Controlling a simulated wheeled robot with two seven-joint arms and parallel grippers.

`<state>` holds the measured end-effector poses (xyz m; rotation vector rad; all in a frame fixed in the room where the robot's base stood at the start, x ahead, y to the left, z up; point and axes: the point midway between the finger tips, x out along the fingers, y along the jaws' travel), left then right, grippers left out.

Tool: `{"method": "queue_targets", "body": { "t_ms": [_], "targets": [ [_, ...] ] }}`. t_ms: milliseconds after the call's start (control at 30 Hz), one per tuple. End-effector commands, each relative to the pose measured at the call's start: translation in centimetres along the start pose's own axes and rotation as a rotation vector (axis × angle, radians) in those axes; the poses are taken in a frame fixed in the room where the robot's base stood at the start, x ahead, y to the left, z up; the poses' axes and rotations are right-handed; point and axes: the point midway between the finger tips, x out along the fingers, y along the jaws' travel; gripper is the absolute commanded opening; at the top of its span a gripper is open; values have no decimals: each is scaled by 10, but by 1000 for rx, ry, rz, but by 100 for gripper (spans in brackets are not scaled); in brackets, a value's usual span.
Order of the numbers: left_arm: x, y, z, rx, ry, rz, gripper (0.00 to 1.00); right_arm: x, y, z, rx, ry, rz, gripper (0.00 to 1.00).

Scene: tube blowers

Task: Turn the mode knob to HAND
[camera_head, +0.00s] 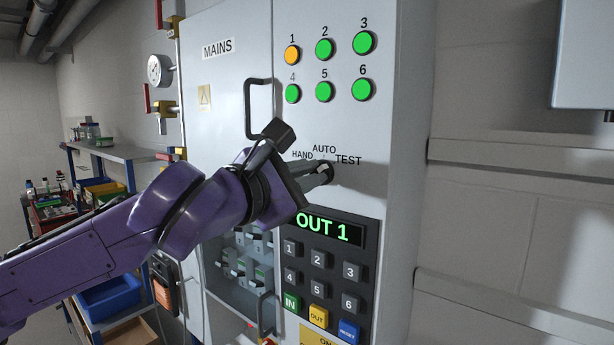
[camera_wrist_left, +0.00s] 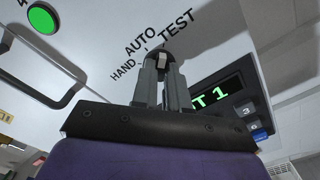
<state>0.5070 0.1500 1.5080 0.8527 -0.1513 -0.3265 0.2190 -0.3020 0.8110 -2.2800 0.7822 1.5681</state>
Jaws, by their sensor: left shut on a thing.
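The dark mode knob (camera_head: 328,170) is on the cabinet front, below the labels HAND (camera_head: 302,155), AUTO (camera_head: 324,148) and TEST (camera_head: 348,160). My left gripper (camera_head: 322,175) reaches it from the left and is shut on it. In the left wrist view, the two grey fingers (camera_wrist_left: 164,85) stand on either side of the knob (camera_wrist_left: 167,52), with the labels above and to the left. The fingers hide much of the knob, so I cannot tell for sure which label it points to. My right gripper is not in view.
Below the knob is a keypad with a display (camera_head: 322,228) reading OUT 1. Above are numbered round lamps, one orange (camera_head: 292,55) and several green. A door handle (camera_head: 250,108) sticks out left of the knob. Shelves with bins stand at the far left.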

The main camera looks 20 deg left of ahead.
Motion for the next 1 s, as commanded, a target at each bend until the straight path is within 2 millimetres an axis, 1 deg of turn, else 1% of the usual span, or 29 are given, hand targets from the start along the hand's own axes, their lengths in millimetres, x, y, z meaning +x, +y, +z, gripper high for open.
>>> {"method": "queue_targets", "body": {
  "t_ms": [167,367,1000],
  "targets": [
    [0,-2,-3,-55,2,1,0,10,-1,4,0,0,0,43],
    [0,-3,-4,-189,1,1,0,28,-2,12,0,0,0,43],
    [0,-3,-6,-792,2,0,0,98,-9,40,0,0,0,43]
  ]
}}
